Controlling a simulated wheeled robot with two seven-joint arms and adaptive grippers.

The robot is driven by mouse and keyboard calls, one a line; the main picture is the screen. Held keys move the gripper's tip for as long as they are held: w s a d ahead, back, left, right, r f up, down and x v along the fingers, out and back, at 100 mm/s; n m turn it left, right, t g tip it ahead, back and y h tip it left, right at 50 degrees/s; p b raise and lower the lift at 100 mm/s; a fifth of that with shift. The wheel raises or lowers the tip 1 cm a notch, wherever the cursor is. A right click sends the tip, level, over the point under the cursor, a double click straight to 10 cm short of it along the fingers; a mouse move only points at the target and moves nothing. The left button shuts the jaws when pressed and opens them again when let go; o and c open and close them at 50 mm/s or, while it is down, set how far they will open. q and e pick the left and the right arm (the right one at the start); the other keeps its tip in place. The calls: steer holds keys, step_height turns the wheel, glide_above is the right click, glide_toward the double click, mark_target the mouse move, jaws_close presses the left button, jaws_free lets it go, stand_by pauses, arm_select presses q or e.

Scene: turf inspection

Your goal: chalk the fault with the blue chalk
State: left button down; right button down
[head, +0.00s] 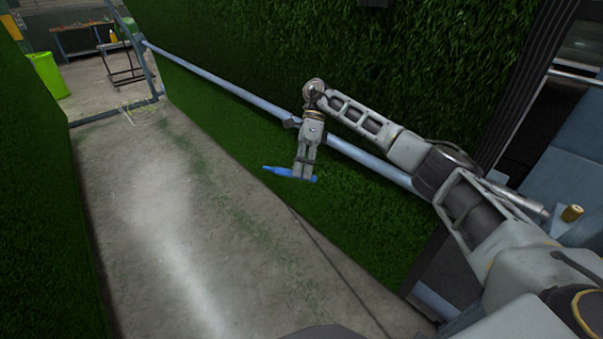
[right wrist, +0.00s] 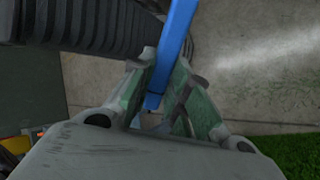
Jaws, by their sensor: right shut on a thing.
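The blue chalk (head: 289,174) is a slim blue stick held level in my right gripper (head: 303,176). The gripper is shut on it, and the chalk's longer end sticks out to the left in the head view. In the right wrist view the chalk (right wrist: 177,45) runs up from between the fingers of the right gripper (right wrist: 160,90). The gripper hangs in front of the lower part of the turf wall (head: 390,60), below a grey-blue rail. I cannot make out a distinct fault on the turf. My left gripper is not in view.
A grey-blue rail (head: 232,85) crosses the turf wall behind the right gripper. Another turf face (head: 35,200) stands at the left. A green bin (head: 48,74) and a workbench (head: 85,38) stand at the far left.

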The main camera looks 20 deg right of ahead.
steer(key=d+r+m+t+h, duration=0.2)
steer(key=d+r+m+t, duration=0.4)
steer(key=m, duration=0.7)
steer(key=d+r+m+t+h, duration=0.2)
steer(key=d+r+m+t, duration=0.4)
steer(key=m+t, duration=0.4)
steer(key=shift+w+d+r+m, duration=0.15)
steer(key=shift+w+r+m, duration=0.25)
steer(key=shift+r+m, duration=1)
steer(key=shift+d+f+m, duration=0.1)
steer(key=shift+f+m, duration=0.35)
steer(key=shift+m, duration=0.05)
steer(key=w+d+r+p, duration=0.1)
steer(key=w+d+r, duration=0.1)
steer(key=d, duration=0.4)
steer(key=shift+w+d+p, duration=0.25)
steer(key=shift+w+p, duration=0.15)
steer(key=shift+w+d+r, duration=0.15)
steer(key=shift+w+d, duration=0.05)
steer(key=shift+d, duration=0.25)
steer(key=shift+w+d+r, duration=0.15)
steer(key=shift+d, duration=0.3)
stand_by(1.9)
